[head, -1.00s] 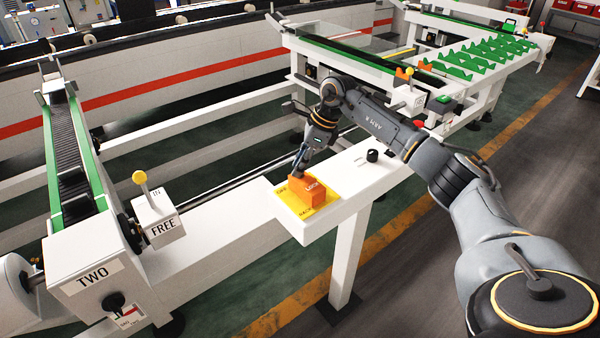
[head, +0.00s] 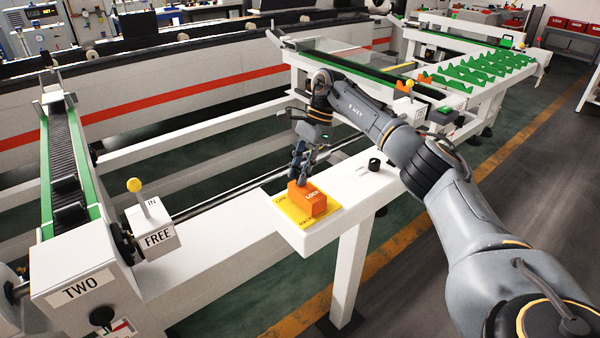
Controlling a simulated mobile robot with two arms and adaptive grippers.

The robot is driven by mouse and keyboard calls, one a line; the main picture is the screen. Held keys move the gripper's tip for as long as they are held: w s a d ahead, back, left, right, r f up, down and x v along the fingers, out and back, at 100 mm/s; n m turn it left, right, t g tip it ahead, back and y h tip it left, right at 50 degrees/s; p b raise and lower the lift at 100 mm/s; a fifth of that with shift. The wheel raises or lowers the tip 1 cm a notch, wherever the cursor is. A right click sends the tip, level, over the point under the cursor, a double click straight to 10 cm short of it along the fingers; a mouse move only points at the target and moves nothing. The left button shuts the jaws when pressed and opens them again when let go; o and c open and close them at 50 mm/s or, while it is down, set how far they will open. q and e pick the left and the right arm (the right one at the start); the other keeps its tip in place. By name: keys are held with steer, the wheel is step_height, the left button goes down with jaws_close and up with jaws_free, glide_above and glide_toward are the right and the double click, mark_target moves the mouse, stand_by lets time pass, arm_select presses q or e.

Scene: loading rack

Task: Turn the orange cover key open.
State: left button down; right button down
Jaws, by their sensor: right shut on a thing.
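The orange cover key (head: 312,203) is a block with a "LOCK" label, on a yellow plate (head: 287,208) with black lettering. The plate lies on the white beam's end shelf. My right arm reaches in from the right, and my right gripper (head: 299,180) points down at the back left of the orange block. Its fingers are shut on the orange key, and the fingertips are partly hidden behind the block. My left gripper is not in view.
A black knob (head: 374,164) stands on the white shelf right of the plate. Green V-shaped holders (head: 480,70) sit on a rack at the back right.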

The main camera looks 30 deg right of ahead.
stand_by(0.3)
steer(key=c, duration=1.1)
jaws_free()
steer(key=v, duration=1.2)
steer(key=shift+a, duration=0.1)
